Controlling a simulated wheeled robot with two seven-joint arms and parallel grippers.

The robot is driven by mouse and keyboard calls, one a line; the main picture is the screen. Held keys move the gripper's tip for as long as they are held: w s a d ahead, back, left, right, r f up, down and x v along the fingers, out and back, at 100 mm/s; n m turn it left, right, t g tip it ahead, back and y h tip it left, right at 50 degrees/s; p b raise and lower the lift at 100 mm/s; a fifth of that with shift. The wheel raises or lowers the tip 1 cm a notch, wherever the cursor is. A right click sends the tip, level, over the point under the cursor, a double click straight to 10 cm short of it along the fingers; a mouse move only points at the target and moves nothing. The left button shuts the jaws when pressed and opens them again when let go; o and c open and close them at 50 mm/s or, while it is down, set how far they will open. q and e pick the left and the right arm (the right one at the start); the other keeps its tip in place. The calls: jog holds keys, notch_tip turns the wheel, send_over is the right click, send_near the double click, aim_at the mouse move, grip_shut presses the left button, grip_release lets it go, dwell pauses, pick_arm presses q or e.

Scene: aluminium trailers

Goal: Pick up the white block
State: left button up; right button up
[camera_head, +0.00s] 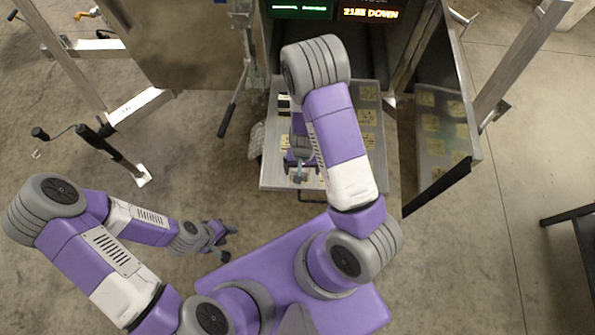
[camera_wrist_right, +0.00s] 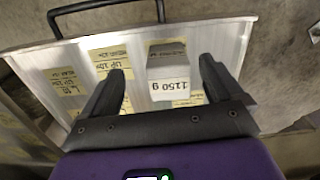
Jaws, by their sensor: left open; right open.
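The white block (camera_wrist_right: 167,86), with a grey top and the label "1150 g", stands on the metal tray (camera_wrist_right: 222,38) in the right wrist view. My right gripper (camera_wrist_right: 161,70) is open, with one finger on each side of the block in the picture. I cannot tell whether the fingers touch it or how far above it they are. In the head view my right gripper (camera_head: 298,168) is over the tray (camera_head: 272,187), partly hidden by my own arm. My left gripper (camera_head: 230,243) is open and empty, away from the tray over the floor.
Yellow labels mark the tray (camera_wrist_right: 110,55). An open metal door (camera_head: 440,140) stands right of the tray, and a lever (camera_head: 233,105) stands to its left. Lit displays (camera_head: 335,10) are behind it. A crank stand (camera_head: 115,152) is at left.

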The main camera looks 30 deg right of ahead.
jog(key=shift+w+d+m+b, duration=0.15)
jog(key=shift+w+d+b, duration=0.1)
jog(key=shift+w, duration=0.4)
jog(key=shift+w+d+m+b, duration=0.15)
jog(key=shift+w+d, duration=0.1)
jog(key=shift+w, duration=0.35)
jog(key=shift+w+d+f, duration=0.1)
jog(key=shift+f, duration=0.15)
jog(key=f+b, duration=0.1)
jog(key=f, duration=0.1)
jog(key=f+b, duration=0.1)
jog(key=f, duration=0.1)
jog(key=f+b, duration=0.1)
jog(key=f, duration=0.1)
jog(key=shift+w+f+b, duration=0.3)
jog(key=shift+w, duration=0.05)
pick_arm(q)
notch_tip(320, 180, down, 5)
jog(key=shift+w+f, duration=0.1)
pick_arm(e)
jog(key=shift+r, duration=0.1)
grip_shut()
